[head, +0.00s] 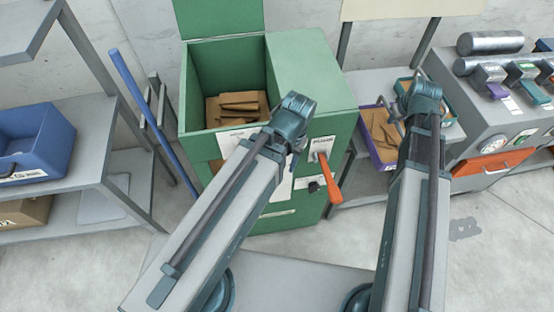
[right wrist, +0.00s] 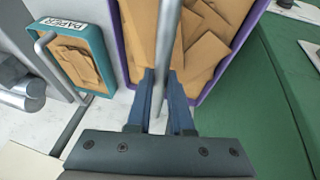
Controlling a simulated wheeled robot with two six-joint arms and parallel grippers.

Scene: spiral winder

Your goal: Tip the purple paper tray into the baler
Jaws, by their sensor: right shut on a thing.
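The purple paper tray (head: 375,160) is to the right of the green baler and holds brown card pieces. In the right wrist view the purple tray (right wrist: 119,40) shows close up, with a metal bar handle (right wrist: 169,45) across it. My right gripper (right wrist: 160,105) is shut on this bar. In the head view my right wrist partly covers the tray, and I cannot tell whether it rests on the shelf. The baler (head: 312,85) has its lid up, with brown card inside its open chamber. My left arm reaches in front of the baler; its fingers are hidden.
A teal paper tray (right wrist: 96,38) stands beside the purple one. An orange lever (head: 328,182) sticks out of the baler front. A grey machine with rollers (head: 490,44) stands at right. A blue bin (head: 38,140) sits on the left shelf; a blue pole (head: 135,95) leans nearby.

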